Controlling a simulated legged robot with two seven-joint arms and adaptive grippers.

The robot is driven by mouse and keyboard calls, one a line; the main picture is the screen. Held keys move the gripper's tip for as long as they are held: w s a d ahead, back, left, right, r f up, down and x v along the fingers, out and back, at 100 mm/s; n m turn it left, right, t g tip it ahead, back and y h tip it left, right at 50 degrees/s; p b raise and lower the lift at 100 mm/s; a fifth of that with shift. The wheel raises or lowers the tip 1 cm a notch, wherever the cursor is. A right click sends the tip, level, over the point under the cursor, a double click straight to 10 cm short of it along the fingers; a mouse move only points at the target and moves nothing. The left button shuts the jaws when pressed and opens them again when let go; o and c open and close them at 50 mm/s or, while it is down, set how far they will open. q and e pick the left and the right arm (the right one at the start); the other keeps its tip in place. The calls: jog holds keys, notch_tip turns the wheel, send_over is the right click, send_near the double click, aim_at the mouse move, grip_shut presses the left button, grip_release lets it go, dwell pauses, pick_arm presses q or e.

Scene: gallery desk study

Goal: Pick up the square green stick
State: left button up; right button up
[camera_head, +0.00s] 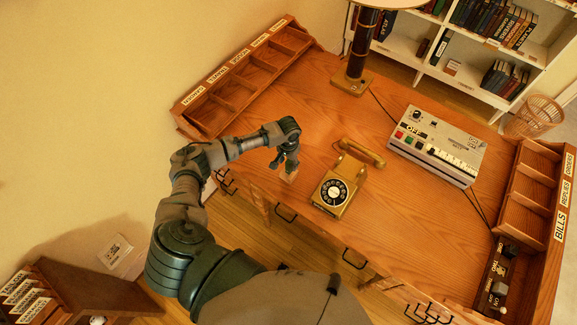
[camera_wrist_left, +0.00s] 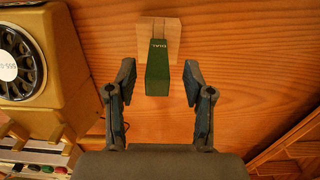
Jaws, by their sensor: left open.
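The square green stick (camera_wrist_left: 157,75) stands on a small pale wooden block (camera_wrist_left: 171,36) on the desk, with small light lettering near its far end in the left wrist view. My left gripper (camera_wrist_left: 159,68) is open, with one finger to each side of the stick and a visible gap on both sides. In the head view my left gripper (camera_head: 287,158) points down over the front of the desk, above the wooden block (camera_head: 289,175). There the green stick is hidden or too small to tell from the gripper. My right gripper is in neither view.
A gold rotary telephone (camera_head: 337,194) stands right of the gripper; it also shows in the left wrist view (camera_wrist_left: 62,85). A grey control box (camera_head: 437,145), a lamp base (camera_head: 352,82) and wooden sorting trays (camera_head: 240,76) stand farther off. Bare desk (camera_head: 300,110) lies behind the gripper.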

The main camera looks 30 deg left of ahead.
pick_arm(q)
jog(key=shift+f, duration=0.4)
grip_shut()
jog(key=shift+r, duration=0.15)
jog(key=shift+r, duration=0.35)
jog(key=r, duration=0.1)
jog(key=s+r, duration=0.1)
jog(key=shift+d+r, duration=0.3)
jog(key=s+d, duration=0.3)
jog(key=s, duration=0.3)
jog(key=s+d+r, duration=0.1)
jog(key=s+d, duration=0.2)
jog(key=s, duration=0.4)
jog(key=shift+s+d+r+b, duration=0.2)
jog(key=shift+d+r+b, duration=0.05)
jog(key=shift+b, duration=0.2)
